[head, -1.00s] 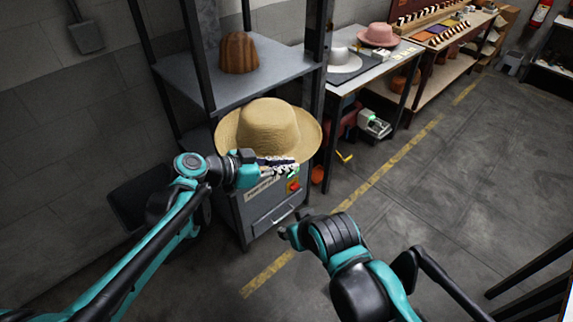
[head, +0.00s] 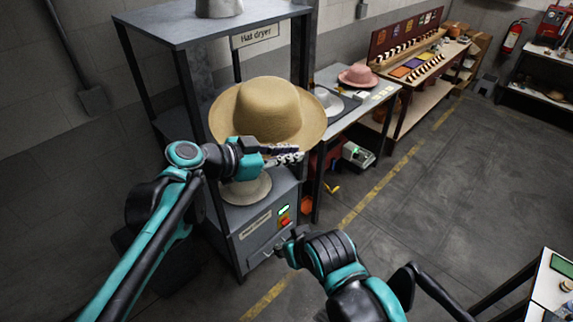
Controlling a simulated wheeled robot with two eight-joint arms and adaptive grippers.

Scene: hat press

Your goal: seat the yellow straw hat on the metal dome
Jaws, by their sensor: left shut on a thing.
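The yellow straw hat (head: 268,108) is upright in the air in front of the metal rack. My left gripper (head: 285,153) is shut on its near brim.
The rack's top shelf (head: 165,35) and its dark posts frame the hat. A "Hat dryer" sign (head: 255,35) hangs below that shelf. A pale round piece (head: 246,188) sits on the cabinet (head: 265,238). A side table (head: 350,118) with hats is close on the right.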

